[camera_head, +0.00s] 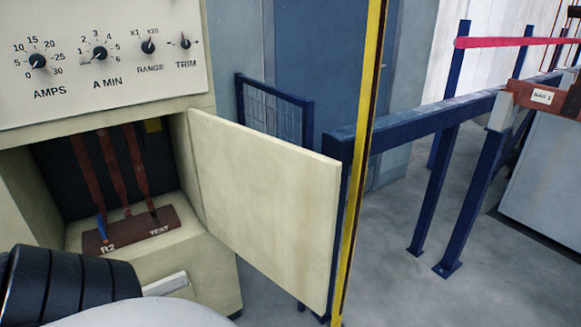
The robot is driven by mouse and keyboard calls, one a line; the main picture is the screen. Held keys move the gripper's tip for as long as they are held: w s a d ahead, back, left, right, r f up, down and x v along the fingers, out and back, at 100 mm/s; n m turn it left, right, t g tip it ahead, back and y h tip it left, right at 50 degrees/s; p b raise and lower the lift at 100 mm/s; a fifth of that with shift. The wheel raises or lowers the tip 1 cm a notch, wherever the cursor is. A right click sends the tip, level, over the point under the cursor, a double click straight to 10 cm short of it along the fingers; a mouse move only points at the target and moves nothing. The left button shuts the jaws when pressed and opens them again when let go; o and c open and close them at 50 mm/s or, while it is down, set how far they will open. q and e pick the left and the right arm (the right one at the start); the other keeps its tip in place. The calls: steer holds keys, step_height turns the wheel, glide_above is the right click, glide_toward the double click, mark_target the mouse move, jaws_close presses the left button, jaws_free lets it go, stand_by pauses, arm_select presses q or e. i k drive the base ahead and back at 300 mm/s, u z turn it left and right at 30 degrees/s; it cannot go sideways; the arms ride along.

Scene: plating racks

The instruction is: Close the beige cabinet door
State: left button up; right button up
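The beige cabinet (222,276) stands at the left, with a control panel of dials on its upper part. Its beige door (265,205) is hinged at the right side of the opening and stands open, swung out to the right. Inside the dark compartment are reddish-brown straps or bars and a brown block (130,231) marked "R2" and "TEST". Neither of my grippers can be made out in the head view. A black ribbed part and a pale rounded surface, which seem to be mine, cover the bottom left corner and hide the cabinet's lower front.
A yellow-and-black post (359,150) stands just right of the door's free edge. Blue railings (418,127) run behind it to the right. A grey tank or box (545,180) stands at far right. Grey floor (395,285) is clear at lower right.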

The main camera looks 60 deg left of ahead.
mark_target(274, 202)
steer(key=i, duration=2.6)
steer(key=u, duration=4.05)
steer(key=i, duration=0.55)
steer(key=z, duration=0.15)
steer(key=k, duration=0.2)
steer(key=u, duration=0.25)
